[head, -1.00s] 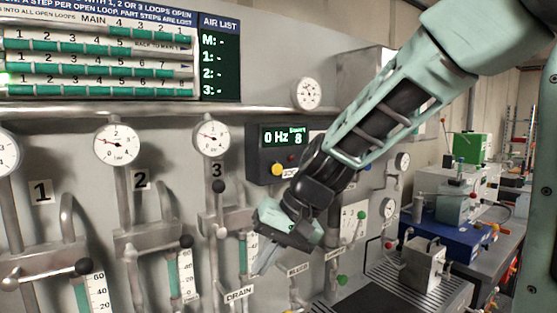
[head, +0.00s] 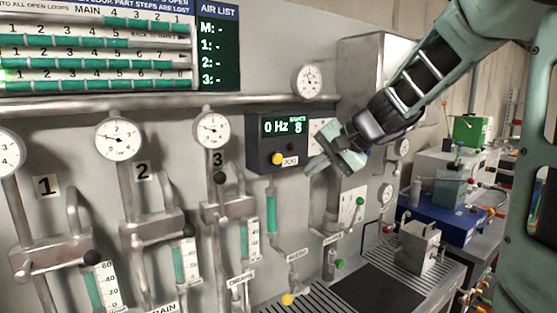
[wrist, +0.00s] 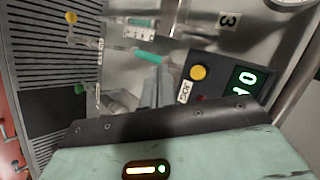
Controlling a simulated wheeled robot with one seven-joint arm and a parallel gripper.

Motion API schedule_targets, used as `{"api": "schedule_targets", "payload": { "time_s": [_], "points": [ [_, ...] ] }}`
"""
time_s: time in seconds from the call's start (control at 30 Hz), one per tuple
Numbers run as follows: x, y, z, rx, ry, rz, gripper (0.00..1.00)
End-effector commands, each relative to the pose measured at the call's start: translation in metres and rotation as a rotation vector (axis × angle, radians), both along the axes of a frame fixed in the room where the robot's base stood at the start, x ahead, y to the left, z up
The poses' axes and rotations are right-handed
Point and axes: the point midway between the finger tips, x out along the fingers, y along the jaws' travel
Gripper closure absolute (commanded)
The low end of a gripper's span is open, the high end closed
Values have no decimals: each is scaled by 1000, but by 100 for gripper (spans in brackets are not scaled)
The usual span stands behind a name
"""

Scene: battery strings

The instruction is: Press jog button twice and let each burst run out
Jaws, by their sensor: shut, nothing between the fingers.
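The jog button is a round yellow button (head: 277,158) on a dark control box (head: 262,150), beside a JOG label (head: 290,161). The box's green display (head: 284,127) reads 0 Hz and 8. My gripper (head: 311,168) is shut and empty, just right of the JOG label in the head view. In the wrist view the button (wrist: 198,72) lies right of my gripper's fingertips (wrist: 156,72), with a gap in the picture. My gripper does not appear to touch the button. The depth between the fingertips and the panel is hard to judge.
A small dark red knob (head: 290,146) sits beside the button. A pipe with a teal section (head: 271,212) hangs below the box. Gauge 3 (head: 212,129) and its valve stand to the left. A grated bench (head: 420,272) lies below right.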

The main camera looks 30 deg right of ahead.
Motion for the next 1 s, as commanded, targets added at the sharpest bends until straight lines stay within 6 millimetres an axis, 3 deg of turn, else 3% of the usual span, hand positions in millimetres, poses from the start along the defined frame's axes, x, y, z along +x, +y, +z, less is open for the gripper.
{"api": "schedule_targets", "payload": {
  "time_s": [0.27,0.7,1.0],
  "points": [
    [17,1,2,1,2,3,100],
    [74,3,0,-1,1,4,100],
    [88,4,0,-1,0,2,100]
  ]
}}
